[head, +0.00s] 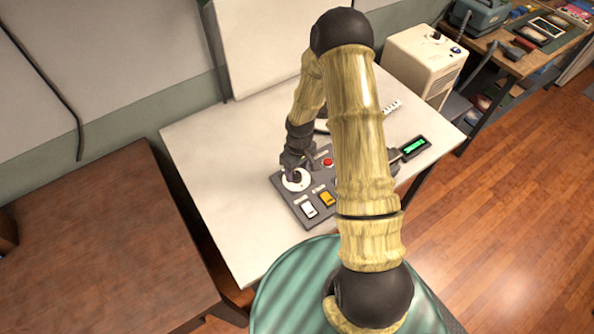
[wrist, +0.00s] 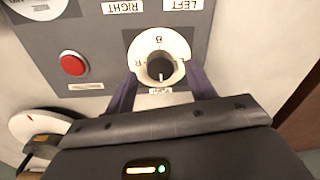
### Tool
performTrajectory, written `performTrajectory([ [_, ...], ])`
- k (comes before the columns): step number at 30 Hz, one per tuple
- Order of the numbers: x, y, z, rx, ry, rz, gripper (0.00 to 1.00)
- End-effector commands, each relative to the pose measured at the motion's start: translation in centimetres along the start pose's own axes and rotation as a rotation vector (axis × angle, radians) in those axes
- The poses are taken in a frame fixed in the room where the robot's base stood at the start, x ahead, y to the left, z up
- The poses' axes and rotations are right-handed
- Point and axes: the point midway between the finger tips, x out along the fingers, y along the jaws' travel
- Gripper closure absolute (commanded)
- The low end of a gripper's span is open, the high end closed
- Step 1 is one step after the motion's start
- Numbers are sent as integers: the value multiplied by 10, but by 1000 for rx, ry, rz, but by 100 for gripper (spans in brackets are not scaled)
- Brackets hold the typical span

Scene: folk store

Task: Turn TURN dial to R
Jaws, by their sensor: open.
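The dial is a white disc (head: 303,187) with a dark round knob at the near left of a grey control panel in the head view. In the wrist view, the white disc (wrist: 146,45) carries an R at its left, a letter at its top and a mark at its right. Its black knob (wrist: 160,67) has a light mark towards the lower edge. A label below the disc is partly hidden. My gripper (wrist: 162,88) is open, with its purple fingers apart on either side of the disc's lower part. In the head view my gripper (head: 295,168) is over the dial.
The grey panel (wrist: 100,35) also bears a red button (wrist: 73,63) and labels reading RIGHT and LEFT. A white rocker (head: 309,209) and an orange rocker (head: 327,199) sit near the dial. A green-lit display (head: 415,146) lies at the right. The white table is bare left of the panel.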

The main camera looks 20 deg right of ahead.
Motion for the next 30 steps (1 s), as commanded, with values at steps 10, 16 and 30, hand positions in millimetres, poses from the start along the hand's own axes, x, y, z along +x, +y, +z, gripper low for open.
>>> performTrajectory([
  [10,21,0,0,-1,0,1,45],
  [16,20,0,0,-1,0,1,49],
  [30,20,0,0,12,1,1,90],
])
